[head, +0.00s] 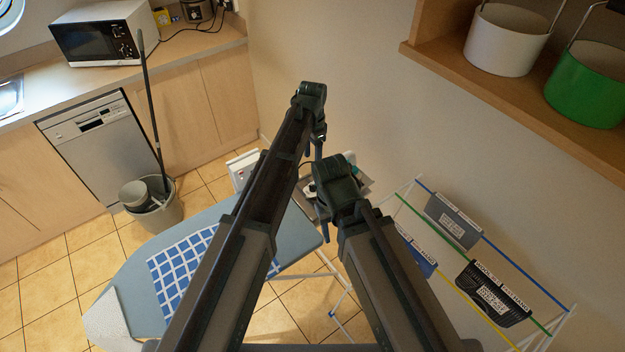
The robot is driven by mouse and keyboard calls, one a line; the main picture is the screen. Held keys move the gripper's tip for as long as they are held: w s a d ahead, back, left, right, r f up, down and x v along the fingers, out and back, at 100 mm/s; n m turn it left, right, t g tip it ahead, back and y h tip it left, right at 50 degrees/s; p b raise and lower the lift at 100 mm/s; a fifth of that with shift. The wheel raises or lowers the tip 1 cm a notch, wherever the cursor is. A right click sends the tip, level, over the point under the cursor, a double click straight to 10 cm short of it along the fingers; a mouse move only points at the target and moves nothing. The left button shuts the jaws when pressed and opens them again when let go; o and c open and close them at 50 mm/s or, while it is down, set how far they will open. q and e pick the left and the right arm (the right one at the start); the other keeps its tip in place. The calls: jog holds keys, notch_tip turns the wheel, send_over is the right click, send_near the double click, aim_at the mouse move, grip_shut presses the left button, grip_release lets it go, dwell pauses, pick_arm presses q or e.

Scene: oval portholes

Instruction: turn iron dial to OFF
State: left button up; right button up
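The iron (352,158) is mostly hidden behind my two arms at the far right end of the ironing board (200,222). Only small white and teal parts of it show, around a grey rest. I cannot make out its dial or the dial's setting. My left gripper (318,150) points down just above and behind the iron area. My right gripper (325,212) is bent down at the front of the iron, close to the left one. The fingers of both are small and partly covered by my own arms, so I cannot tell whether either touches the iron.
A blue checked cloth (185,268) lies on the board. A white box-like object (242,165) is by the wall. A drying rack with labelled cloths (492,292) stands at right. A shelf with pots (503,40) is at upper right. A mop bucket (158,210) stands left.

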aim_at(313, 185)
pick_arm(q)
jog(key=m, duration=0.2)
jog(key=shift+m, duration=0.3)
jog(key=shift+f, duration=0.1)
notch_tip(313, 185, down, 14)
jog(key=b, duration=1.4)
jog(key=shift+r, duration=0.2)
grip_shut()
